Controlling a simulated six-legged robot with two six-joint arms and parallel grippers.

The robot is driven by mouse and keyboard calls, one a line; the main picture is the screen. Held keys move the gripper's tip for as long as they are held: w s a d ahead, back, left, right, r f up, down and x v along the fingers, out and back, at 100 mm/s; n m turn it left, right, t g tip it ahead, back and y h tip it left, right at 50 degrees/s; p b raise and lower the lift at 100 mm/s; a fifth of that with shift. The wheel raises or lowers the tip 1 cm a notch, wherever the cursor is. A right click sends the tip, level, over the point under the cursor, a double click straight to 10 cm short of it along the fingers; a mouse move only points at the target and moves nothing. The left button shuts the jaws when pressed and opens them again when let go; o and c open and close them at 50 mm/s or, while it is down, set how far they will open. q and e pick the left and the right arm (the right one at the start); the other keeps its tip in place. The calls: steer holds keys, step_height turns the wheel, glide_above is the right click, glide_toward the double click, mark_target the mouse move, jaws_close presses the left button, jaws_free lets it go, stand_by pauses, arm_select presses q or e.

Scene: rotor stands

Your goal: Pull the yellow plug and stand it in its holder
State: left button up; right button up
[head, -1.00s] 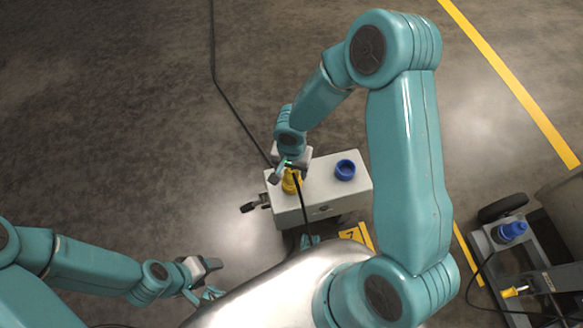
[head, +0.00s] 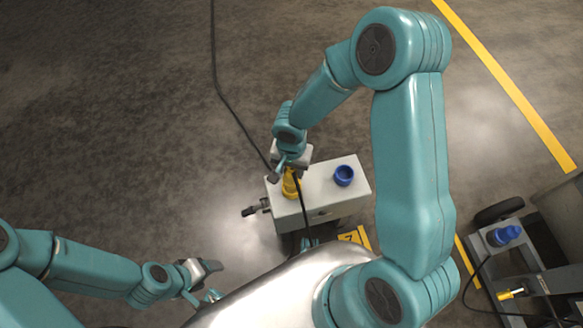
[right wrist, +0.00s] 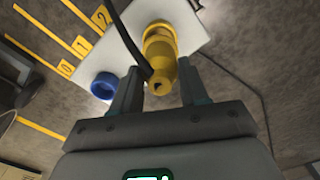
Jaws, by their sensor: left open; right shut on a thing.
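The yellow plug (head: 291,184) stands at the left end of the top of the pale grey box (head: 328,187), with a black cable running from it. My right gripper (head: 290,168) comes down on it from above and is shut on it. In the right wrist view the plug (right wrist: 160,52) is between the two fingers (right wrist: 160,90), its far end at the box top. I cannot tell whether it is still fully seated. My left gripper (head: 212,282) is open and empty, low at the left, apart from the box. I cannot make out which thing is the plug's holder.
A blue round socket (head: 344,175) is on the box top, right of the plug. A dark lever (head: 255,209) sticks out at the box's left. At the lower right a grey cart (head: 490,263) carries a blue plug (head: 507,235) and a small yellow part (head: 509,294). The floor left is mostly clear.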

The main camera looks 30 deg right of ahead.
steer(key=shift+r+p, duration=0.9)
steer(key=shift+r, duration=0.8)
